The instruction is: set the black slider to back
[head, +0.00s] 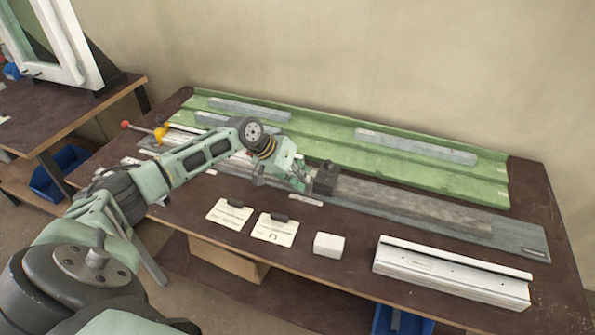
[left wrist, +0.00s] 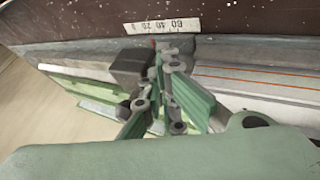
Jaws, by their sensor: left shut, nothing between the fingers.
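The black slider (head: 326,179) is a dark block on the long grey rail (head: 520,238) near the middle of the bench. In the left wrist view the slider (left wrist: 130,64) sits just left of the fingers. My left gripper (head: 303,184) is shut and empty, low over the rail and immediately left of the slider in the head view. In the left wrist view its fingers (left wrist: 172,52) meet beside the block; I cannot tell whether they touch it. A white scale strip (head: 306,200) lies along the rail's near edge, and its numbers show in the left wrist view (left wrist: 162,26). My right gripper is out of view.
A green tray (head: 480,186) with grey strips lies behind the rail, near the wall. Two note cards (head: 275,230), a white block (head: 329,245) and a white profile (head: 450,275) lie in front. A yellow-and-red clamp (head: 160,132) stands at the left end.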

